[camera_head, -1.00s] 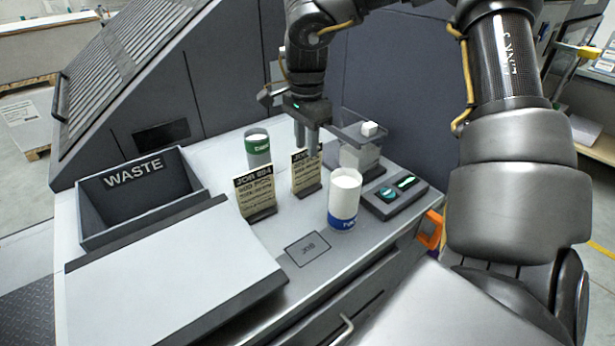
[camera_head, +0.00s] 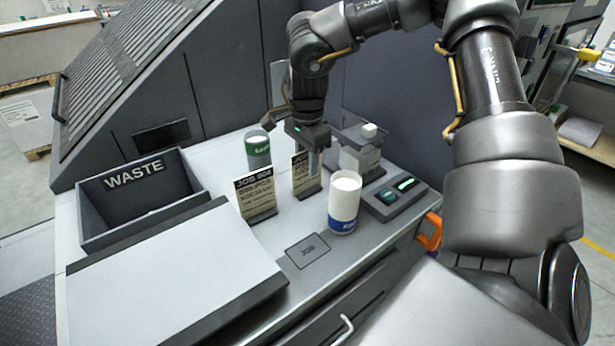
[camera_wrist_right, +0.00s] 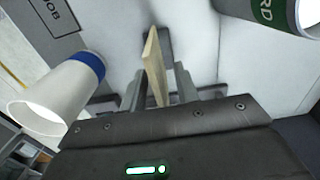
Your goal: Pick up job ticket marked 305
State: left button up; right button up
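Two cream job tickets stand upright in dark holders on the worktop. The left ticket (camera_head: 256,194) reads JOB and a number that looks like 694 or 894. The right ticket (camera_head: 302,177) shows only the start of JOB; its number is hidden by my right gripper (camera_head: 314,162). In the right wrist view the ticket (camera_wrist_right: 154,62) is edge-on between the two fingers of my right gripper (camera_wrist_right: 158,88). The fingers are open, with a gap on each side of the ticket. My left gripper is out of view.
A white cup with a blue band (camera_head: 344,203) stands close right of the right ticket. A green-labelled cup (camera_head: 257,150) stands behind. A switch panel (camera_head: 395,197) and clear box (camera_head: 360,155) are at right, the WASTE bin (camera_head: 140,225) at left. The outlined JOB area (camera_head: 307,251) is empty.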

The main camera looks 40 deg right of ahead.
jog(key=shift+f, duration=0.15)
grip_shut()
dwell(0.4)
